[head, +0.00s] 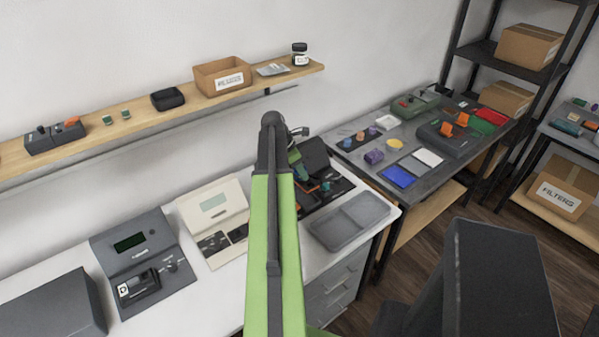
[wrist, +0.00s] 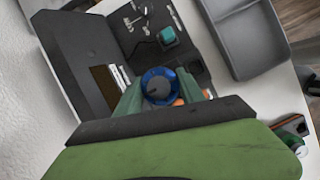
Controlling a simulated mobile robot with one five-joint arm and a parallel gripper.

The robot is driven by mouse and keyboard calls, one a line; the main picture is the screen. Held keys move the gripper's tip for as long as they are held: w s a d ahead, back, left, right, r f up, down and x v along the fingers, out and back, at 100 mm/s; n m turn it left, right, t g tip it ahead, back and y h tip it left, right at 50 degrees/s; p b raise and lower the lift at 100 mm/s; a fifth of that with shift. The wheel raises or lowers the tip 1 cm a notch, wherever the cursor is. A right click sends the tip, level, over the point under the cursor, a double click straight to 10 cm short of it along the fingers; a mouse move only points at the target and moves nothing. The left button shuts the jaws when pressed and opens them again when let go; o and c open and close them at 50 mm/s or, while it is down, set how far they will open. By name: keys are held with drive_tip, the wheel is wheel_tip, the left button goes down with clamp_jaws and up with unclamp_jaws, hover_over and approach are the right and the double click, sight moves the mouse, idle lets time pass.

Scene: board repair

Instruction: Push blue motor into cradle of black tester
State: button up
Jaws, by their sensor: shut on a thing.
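The black tester (wrist: 75,50) lies under my gripper in the wrist view, with its dark panel and a brownish display. In the head view the tester (head: 316,152) stands on the white bench, partly hidden by my arm. The blue motor (wrist: 158,82) is round with a dark centre, seen from above. My gripper (wrist: 160,92) is shut on it, one greenish finger on each side, over the tester's panel. The cradle is not clearly visible. I cannot tell whether the motor touches it. The motor is not clearly visible in the head view.
A teal block (wrist: 167,36) sits on the tester's panel, beyond the motor. A grey divided tray (head: 350,220) lies right of the tester. A cream tester (head: 214,208) and a dark grey tester (head: 135,245) stand to the left. A shelf (head: 180,112) runs along the wall.

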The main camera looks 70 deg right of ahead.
sight(300, 180)
drive_tip(key=shift+f+b, duration=2.65)
drive_tip(key=shift+f, duration=0.05)
drive_tip(key=shift+f+b, duration=0.95)
drive_tip(key=shift+b, duration=0.05)
idle(0.6)
drive_tip(key=o, duration=1.8)
drive_tip(key=shift+a, duration=0.1)
drive_tip(key=shift+c, duration=0.2)
drive_tip(key=shift+s+r, duration=0.1)
drive_tip(key=shift+r, duration=0.1)
drive_tip(key=shift+r+p, duration=1.35)
drive_tip(key=shift+p, duration=0.2)
